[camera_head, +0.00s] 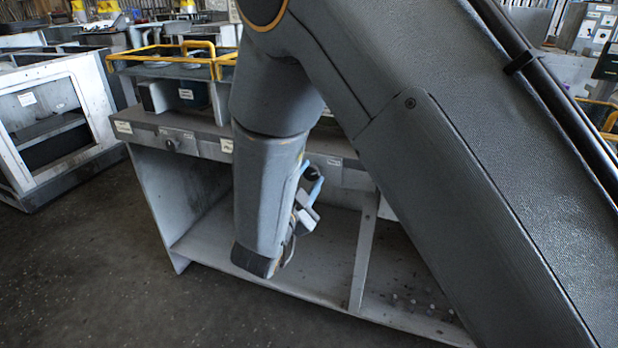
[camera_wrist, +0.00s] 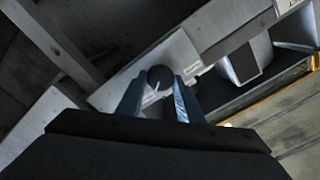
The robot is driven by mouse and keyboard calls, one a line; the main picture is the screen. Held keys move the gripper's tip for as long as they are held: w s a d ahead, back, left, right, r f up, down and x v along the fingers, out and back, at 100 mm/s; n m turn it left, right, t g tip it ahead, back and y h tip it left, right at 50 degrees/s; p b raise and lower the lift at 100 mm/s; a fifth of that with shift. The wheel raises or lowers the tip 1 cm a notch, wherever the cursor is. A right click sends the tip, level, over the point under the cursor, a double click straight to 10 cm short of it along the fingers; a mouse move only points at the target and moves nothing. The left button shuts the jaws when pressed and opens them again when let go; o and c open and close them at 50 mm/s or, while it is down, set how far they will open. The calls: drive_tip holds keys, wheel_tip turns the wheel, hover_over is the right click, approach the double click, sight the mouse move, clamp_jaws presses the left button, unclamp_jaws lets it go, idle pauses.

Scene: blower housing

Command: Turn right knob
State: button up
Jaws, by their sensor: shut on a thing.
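The right knob (camera_wrist: 160,76) is a dark round knob with a light pointer mark, on the pale front panel (camera_wrist: 185,57) in the wrist view. My gripper (camera_wrist: 159,84) is shut on it, with one bluish finger on each side. In the head view my gripper (camera_head: 313,188) is at the bench's front panel, and my arm hides much of it; the knob is hard to make out there. Another knob (camera_head: 169,145) sits on the same front panel further left.
The grey bench (camera_head: 190,135) has open shelves below, with small loose bits at the lower right. A yellow rail (camera_head: 160,57) runs above its top. A white-framed cabinet (camera_head: 90,90) stands at left. Dark floor (camera_head: 90,260) is clear in front.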

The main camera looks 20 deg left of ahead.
drive_tip(key=o, duration=1.1)
drive_tip(key=shift+c, duration=0.2)
drive_tip(key=shift+s, duration=0.1)
drive_tip(key=s, duration=0.7)
drive_tip(key=shift+s+a, duration=0.3)
drive_tip(key=shift+a, duration=0.05)
